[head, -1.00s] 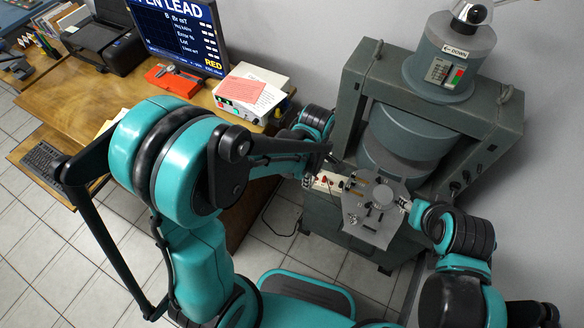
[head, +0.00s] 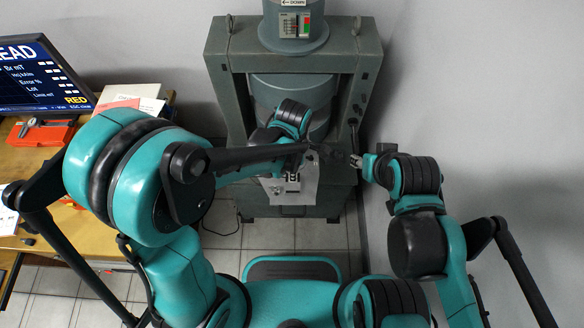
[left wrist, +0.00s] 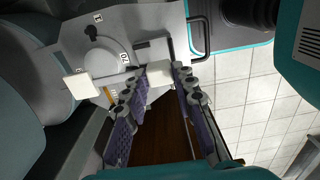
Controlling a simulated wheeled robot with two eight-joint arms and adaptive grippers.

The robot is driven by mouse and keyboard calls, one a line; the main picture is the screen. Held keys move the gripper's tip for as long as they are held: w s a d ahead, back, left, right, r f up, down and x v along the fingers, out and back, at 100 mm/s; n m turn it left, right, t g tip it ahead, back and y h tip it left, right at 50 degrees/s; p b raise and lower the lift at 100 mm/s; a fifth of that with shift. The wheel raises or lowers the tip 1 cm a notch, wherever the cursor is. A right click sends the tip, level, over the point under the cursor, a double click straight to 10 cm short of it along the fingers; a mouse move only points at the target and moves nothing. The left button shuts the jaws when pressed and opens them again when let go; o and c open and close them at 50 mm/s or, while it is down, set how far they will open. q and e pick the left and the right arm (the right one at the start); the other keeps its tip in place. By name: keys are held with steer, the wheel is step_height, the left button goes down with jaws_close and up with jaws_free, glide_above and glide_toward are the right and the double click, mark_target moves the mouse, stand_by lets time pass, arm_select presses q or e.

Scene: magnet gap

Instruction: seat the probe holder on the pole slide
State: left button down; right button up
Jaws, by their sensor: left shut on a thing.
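My left gripper (left wrist: 159,76) shows in the left wrist view with its purple-padded fingers shut on a small white block (left wrist: 158,72), which I take to be the probe holder. A thin bar runs left from the block to a white square plate (left wrist: 81,87). Both are over a grey metal plate (left wrist: 155,22) with a round disc (left wrist: 100,58) and number marks. I cannot tell which part is the pole slide, or whether the holder touches it. In the head view my left arm hides most of this spot. My right gripper (head: 356,161) is at the machine's right side, its opening unclear.
The grey magnet frame (head: 219,90) stands behind the work spot, with a control panel (head: 295,24) on top. A wooden desk (head: 30,160) with a monitor (head: 40,75) is at the left. A black handle (left wrist: 205,36) sticks out from the plate's edge.

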arm_select(q)
steer(key=shift+f, duration=0.1)
steer(key=shift+f+b, duration=3.1)
steer(key=shift+f, duration=0.3)
steer(key=c, duration=1.2)
jaws_free()
steer(key=shift+o, duration=0.2)
step_height(320, 180, up, 12)
steer(key=shift+r, duration=0.1)
